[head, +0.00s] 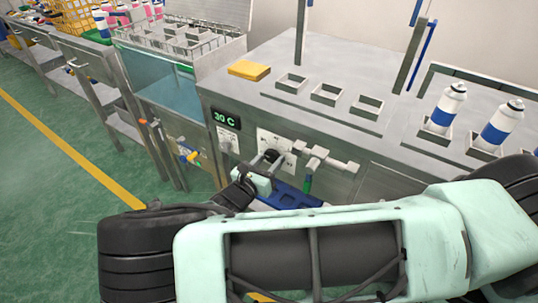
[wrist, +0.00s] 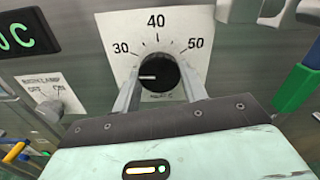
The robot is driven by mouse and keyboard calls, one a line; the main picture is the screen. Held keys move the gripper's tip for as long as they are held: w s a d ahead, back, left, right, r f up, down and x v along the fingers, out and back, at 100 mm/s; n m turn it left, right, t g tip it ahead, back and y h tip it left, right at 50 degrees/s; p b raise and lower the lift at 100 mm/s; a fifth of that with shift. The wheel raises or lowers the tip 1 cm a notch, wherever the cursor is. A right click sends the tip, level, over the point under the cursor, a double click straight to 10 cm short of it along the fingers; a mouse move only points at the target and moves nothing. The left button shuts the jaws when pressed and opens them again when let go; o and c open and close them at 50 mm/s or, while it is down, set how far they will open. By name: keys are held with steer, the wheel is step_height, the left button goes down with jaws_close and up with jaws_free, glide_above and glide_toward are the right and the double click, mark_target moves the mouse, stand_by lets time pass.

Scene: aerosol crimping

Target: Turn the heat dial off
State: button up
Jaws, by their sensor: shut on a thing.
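The heat dial (wrist: 159,72) is a black round knob on a white scale plate marked 30, 40 and 50. Its white pointer line points left, at or a little below the 30 side. My gripper (wrist: 160,88) has one finger on each side of the knob and is shut on it. In the head view the dial (head: 271,156) is partly hidden by my gripper (head: 266,163). A green display (head: 227,118) on the same panel reads 30 C.
A smaller switch (wrist: 51,110) marked OFF and ON sits left of the dial. A pipe with a valve (head: 318,157) sticks out right of it, with a green handle (wrist: 296,88). White-and-blue cans (head: 447,105) stand in holders on top.

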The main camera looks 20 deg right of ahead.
steer(key=n+p, duration=0.1)
steer(key=n, duration=0.2)
steer(key=shift+r, duration=0.1)
steer(key=shift+n+p, duration=0.65)
steer(key=shift+n, duration=1.05)
steer(key=o, duration=1)
steer(key=shift+c, duration=0.2)
steer(key=b+v, duration=0.2)
steer(key=v, duration=1.5)
steer(key=shift+s+a, duration=0.2)
